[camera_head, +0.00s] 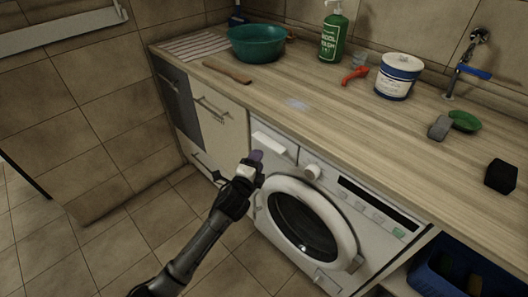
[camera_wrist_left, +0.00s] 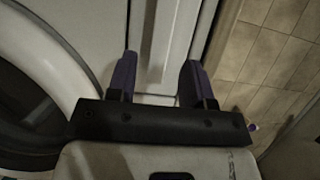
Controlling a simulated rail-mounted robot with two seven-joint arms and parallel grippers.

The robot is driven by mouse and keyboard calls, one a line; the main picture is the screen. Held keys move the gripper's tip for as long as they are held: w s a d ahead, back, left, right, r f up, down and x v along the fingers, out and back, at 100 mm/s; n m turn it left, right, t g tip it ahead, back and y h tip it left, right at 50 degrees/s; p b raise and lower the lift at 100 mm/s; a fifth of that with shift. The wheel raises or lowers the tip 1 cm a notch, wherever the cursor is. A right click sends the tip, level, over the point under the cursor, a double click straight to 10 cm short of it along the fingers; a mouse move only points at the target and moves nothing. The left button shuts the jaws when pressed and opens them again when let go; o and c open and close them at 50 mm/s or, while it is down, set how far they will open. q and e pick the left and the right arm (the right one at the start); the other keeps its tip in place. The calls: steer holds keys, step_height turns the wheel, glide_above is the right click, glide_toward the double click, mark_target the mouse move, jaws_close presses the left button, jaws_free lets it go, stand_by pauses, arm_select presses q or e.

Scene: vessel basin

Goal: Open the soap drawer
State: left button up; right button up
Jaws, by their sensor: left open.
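The white washing machine (camera_head: 292,166) stands under the wooden counter, its round door closed. Its soap drawer (camera_head: 270,142) is the pale front at the machine's upper left, and looks shut and flush. My left gripper (camera_head: 256,156) is just in front of and below the drawer's lower left part, purple fingertips toward it. In the left wrist view the two fingers (camera_wrist_left: 158,75) are apart, with a pale raised strip of the machine's front (camera_wrist_left: 160,40) between and beyond them. I cannot tell whether they touch it. My right gripper is not in view.
The round door (camera_head: 303,222) bulges out right of the gripper, and a knob (camera_head: 312,171) sits right of the drawer. Cabinet fronts with handles (camera_head: 215,112) are at left. The counter holds a green basin (camera_head: 257,43) and a soap bottle (camera_head: 333,38). The floor at left is clear.

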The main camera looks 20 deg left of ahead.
mark_target(265, 148)
arm_select(q)
steer(key=w+b, duration=0.1)
steer(key=w, duration=0.3)
steer(key=shift+w+d, duration=0.15)
steer(key=shift+d, duration=0.05)
steer(key=shift+w+b, duration=0.35)
steer(key=shift+w, duration=0.6)
steer(key=shift+c, duration=0.2)
steer(key=c, duration=0.6)
jaws_close()
